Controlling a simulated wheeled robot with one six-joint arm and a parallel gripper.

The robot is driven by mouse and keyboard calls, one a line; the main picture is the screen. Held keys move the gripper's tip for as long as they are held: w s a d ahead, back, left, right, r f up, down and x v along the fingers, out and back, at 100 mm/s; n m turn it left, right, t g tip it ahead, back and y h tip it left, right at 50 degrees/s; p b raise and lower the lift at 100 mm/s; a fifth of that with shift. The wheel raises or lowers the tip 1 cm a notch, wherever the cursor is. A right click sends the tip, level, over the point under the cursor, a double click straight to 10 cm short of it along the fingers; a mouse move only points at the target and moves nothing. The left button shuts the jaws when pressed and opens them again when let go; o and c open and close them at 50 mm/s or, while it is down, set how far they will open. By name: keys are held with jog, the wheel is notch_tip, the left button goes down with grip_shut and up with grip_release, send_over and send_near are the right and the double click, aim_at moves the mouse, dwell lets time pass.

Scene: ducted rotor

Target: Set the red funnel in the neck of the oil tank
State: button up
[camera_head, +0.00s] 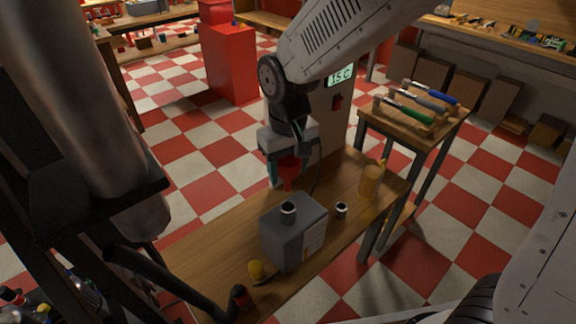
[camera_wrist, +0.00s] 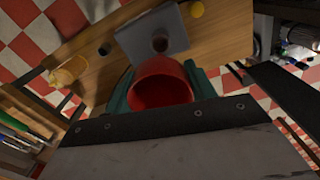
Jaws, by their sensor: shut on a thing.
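My gripper (camera_head: 283,170) is shut on the red funnel (camera_head: 289,171), holding it upright in the air behind the oil tank. In the wrist view the funnel (camera_wrist: 161,86) sits between the green fingers, its wide mouth facing the camera. The grey oil tank (camera_head: 293,237) stands on the wooden workbench, with its round open neck (camera_head: 288,208) on top. In the wrist view the tank (camera_wrist: 150,36) lies just beyond the funnel, its neck (camera_wrist: 160,42) near the funnel's rim. The funnel is apart from the neck; its spout tip is hard to make out.
The workbench (camera_head: 209,244) also holds a small dark cap-like cylinder (camera_head: 341,210), an orange jug (camera_head: 371,181) and a yellow object (camera_head: 257,269) beside the tank. A side table (camera_head: 400,123) with several coloured-handled tools stands at the right.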

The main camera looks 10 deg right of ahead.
aim_at(288, 183)
jog(key=shift+s, duration=0.1)
jog(key=shift+f, duration=2.2)
jog(key=shift+f, duration=0.1)
jog(key=shift+f, duration=2.8)
jog(key=o, duration=1)
jog(key=shift+o, duration=0.2)
